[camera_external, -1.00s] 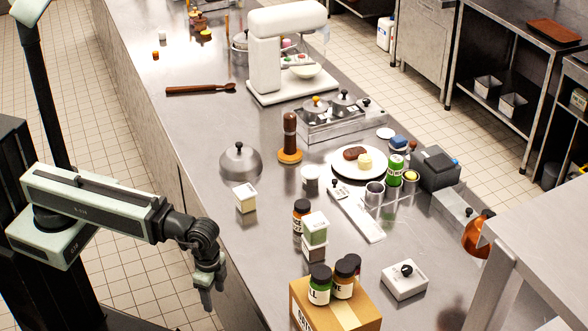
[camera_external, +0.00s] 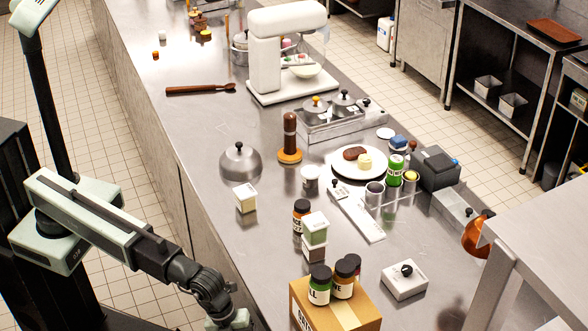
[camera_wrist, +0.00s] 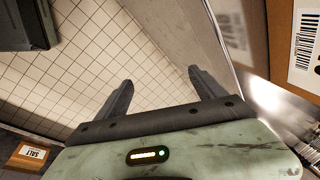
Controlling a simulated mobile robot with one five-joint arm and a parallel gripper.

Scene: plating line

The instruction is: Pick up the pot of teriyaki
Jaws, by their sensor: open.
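No label that I can read says teriyaki, so I cannot tell which container is that pot. Lidded metal pots (camera_external: 315,109) sit in a steel rack on the bench. Near the front, dark-lidded jars (camera_external: 319,287) stand on a cardboard box (camera_external: 349,312). Another dark jar (camera_external: 301,215) stands behind, beside stacked square tubs (camera_external: 315,229). My gripper (camera_wrist: 160,78) is open, with nothing between its fingers. It is over the tiled floor beside the bench. In the external view it is at the bottom edge, its fingers cut off, left of the cardboard box.
A metal dome (camera_external: 240,162) and a cream tub (camera_external: 245,198) stand near the bench's left edge. The wrist view shows a box marked SALT (camera_wrist: 33,155).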

